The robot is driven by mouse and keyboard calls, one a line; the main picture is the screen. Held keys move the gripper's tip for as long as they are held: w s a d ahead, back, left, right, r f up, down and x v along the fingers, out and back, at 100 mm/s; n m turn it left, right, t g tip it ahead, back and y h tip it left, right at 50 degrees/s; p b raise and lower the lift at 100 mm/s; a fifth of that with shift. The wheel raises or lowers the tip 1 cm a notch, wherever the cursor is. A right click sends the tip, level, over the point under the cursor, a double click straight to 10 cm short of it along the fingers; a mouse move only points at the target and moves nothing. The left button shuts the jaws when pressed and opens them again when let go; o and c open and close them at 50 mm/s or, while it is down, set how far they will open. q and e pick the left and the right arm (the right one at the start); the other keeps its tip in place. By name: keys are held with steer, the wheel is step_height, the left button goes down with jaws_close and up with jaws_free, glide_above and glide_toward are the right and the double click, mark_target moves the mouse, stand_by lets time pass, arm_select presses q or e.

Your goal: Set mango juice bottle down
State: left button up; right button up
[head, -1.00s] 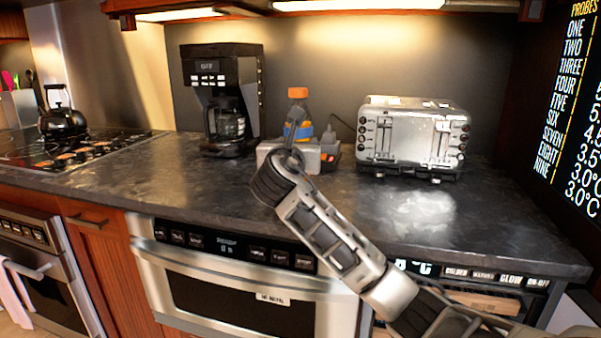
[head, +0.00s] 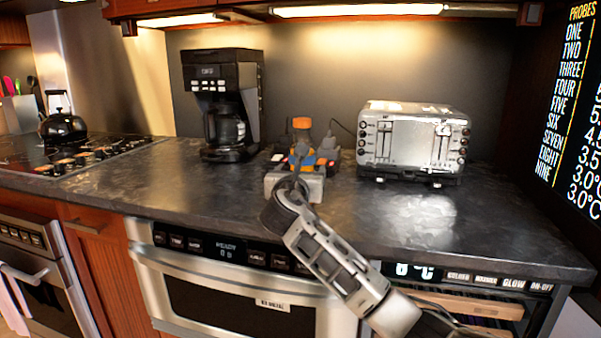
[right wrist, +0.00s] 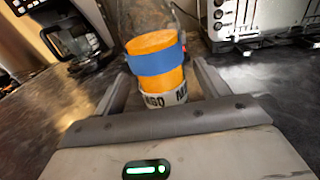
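The mango juice bottle (head: 301,155) has an orange cap, a blue band and orange juice. It stands about upright over the back of the counter, between the coffee maker and the toaster. My right gripper (head: 298,166) is shut on it. In the right wrist view the bottle (right wrist: 158,62) sits between the two fingers of the gripper (right wrist: 160,72), with part of its label showing. The gripper hides the bottle's base in the head view, so I cannot tell whether it touches the counter (head: 190,190). My left gripper is not in view.
The coffee maker (head: 224,90) stands left of the bottle and the silver toaster (head: 412,140) right of it. A kettle (head: 62,124) is on the stove at far left. The microwave drawer (head: 235,295) is below the counter. The front counter is clear.

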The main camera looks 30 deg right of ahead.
steer(key=v, duration=1.2)
steer(key=shift+p, duration=0.4)
